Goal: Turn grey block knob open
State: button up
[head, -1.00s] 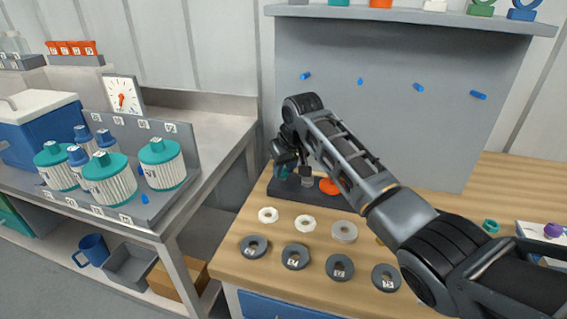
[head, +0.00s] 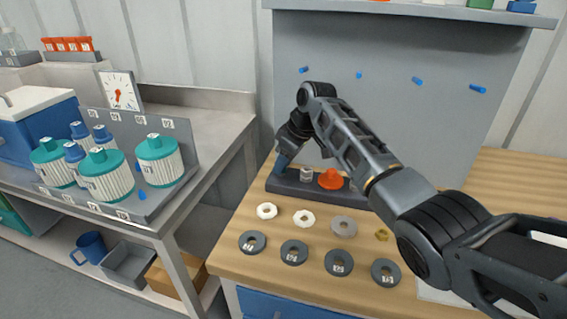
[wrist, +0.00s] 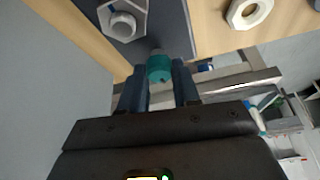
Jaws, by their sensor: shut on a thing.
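A dark grey block (head: 302,192) lies along the back left of the wooden bench; it also shows in the wrist view (wrist: 178,22). My gripper (head: 280,168) is at the block's left end. In the wrist view its two blue fingers (wrist: 159,82) are shut on a small teal knob (wrist: 159,67). The knob is hidden in the head view. A light grey faceted fitting with a round top (head: 306,175) stands beside it on the block, and is also in the wrist view (wrist: 122,22). An orange cone-shaped knob (head: 331,180) stands further right. Which way the teal knob is turned cannot be told.
Pale rings (head: 304,218) and dark numbered rings (head: 294,252) lie in front of the block. A grey panel with blue pegs (head: 417,81) rises behind. Teal-capped vessels (head: 107,178) stand on the left bench, across a gap.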

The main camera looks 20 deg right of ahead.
dwell(0.4)
jog(key=o, duration=1.1)
jog(key=shift+c, duration=0.2)
jog(key=v, duration=0.7)
jog(key=shift+d+r+b, duration=0.15)
jog(key=shift+r+b, duration=0.2)
jog(key=shift+s, duration=0.15)
